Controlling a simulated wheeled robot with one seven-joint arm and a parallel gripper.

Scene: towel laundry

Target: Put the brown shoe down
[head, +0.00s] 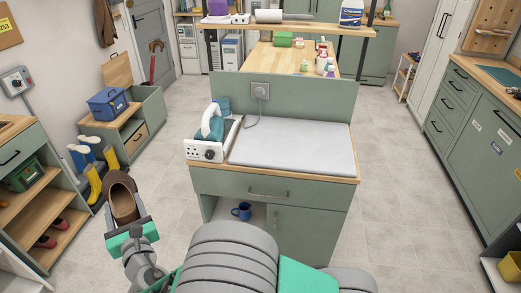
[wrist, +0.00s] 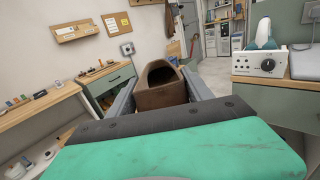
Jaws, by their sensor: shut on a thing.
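The brown shoe (head: 123,203) is held in my gripper (head: 125,219) at the lower left of the head view, up in the air in front of the shelf unit. In the wrist view, the shoe (wrist: 162,88) sits between the two grey fingers of my gripper (wrist: 160,95), with its dark opening facing up. The fingers are shut on its sides. The underside of the shoe and what lies right below it are hidden.
An open shelf unit (head: 32,203) with red shoes (head: 52,232) stands at the left. Yellow boots (head: 93,183) stand on the floor beside it. An ironing counter (head: 275,180) with an iron (head: 212,124) stands in the middle. Floor (head: 165,185) between them is clear.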

